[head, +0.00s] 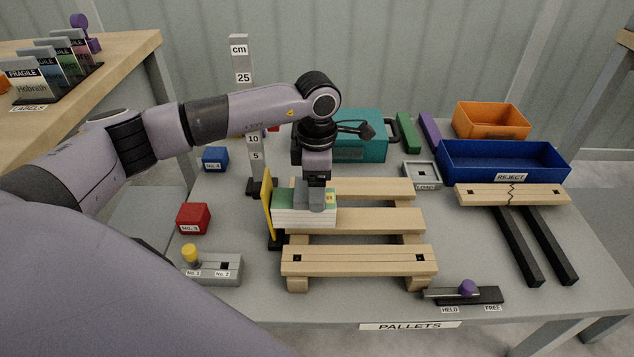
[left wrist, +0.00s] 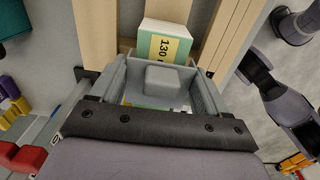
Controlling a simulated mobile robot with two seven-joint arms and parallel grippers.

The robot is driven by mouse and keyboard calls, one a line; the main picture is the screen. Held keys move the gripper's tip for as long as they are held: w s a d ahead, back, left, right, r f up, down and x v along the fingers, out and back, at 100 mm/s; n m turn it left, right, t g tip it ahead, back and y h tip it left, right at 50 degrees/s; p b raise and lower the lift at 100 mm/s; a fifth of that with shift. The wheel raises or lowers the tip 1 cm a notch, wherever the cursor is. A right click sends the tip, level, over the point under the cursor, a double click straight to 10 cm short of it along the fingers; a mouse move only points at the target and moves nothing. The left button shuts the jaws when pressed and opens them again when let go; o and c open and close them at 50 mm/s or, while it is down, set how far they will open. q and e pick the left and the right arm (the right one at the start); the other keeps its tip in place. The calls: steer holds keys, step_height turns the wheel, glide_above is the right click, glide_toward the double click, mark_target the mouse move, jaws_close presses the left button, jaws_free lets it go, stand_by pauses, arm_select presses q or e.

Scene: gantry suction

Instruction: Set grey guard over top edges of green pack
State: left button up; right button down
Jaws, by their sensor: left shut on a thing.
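The green pack (head: 290,200) has a green top and pale sides and sits on the wooden pallet (head: 380,220). A yellow-labelled end of it (left wrist: 165,48) shows in the left wrist view. My left gripper (head: 316,198) points down at the pack's top. It is shut on the grey guard (left wrist: 166,82), whose raised block lies between the fingers. The guard is at the pack's top, but its lower edges are hidden, so I cannot tell whether it is seated over the pack's edges. My right gripper is not in view.
A yellow upright plate (head: 267,205) stands close at the pack's left, with a cm scale (head: 241,90) behind. A two-hole grey block (head: 215,267) and red block (head: 193,218) lie left. The blue REJECT bin (head: 500,162) and cracked plank (head: 512,196) are right.

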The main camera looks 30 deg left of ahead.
arm_select(q)
steer(key=shift+f, duration=0.4)
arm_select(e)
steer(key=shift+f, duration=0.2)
arm_select(q)
steer(key=shift+f+b, duration=0.7)
steer(key=shift+f, duration=0.05)
steer(key=o, duration=1)
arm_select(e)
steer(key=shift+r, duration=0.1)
arm_select(q)
steer(key=shift+w+r+p, duration=0.1)
steer(key=shift+r+p, duration=0.2)
steer(key=shift+r, duration=0.5)
step_height(320, 180, up, 6)
steer(key=shift+f+p, duration=0.2)
steer(key=shift+p, duration=0.4)
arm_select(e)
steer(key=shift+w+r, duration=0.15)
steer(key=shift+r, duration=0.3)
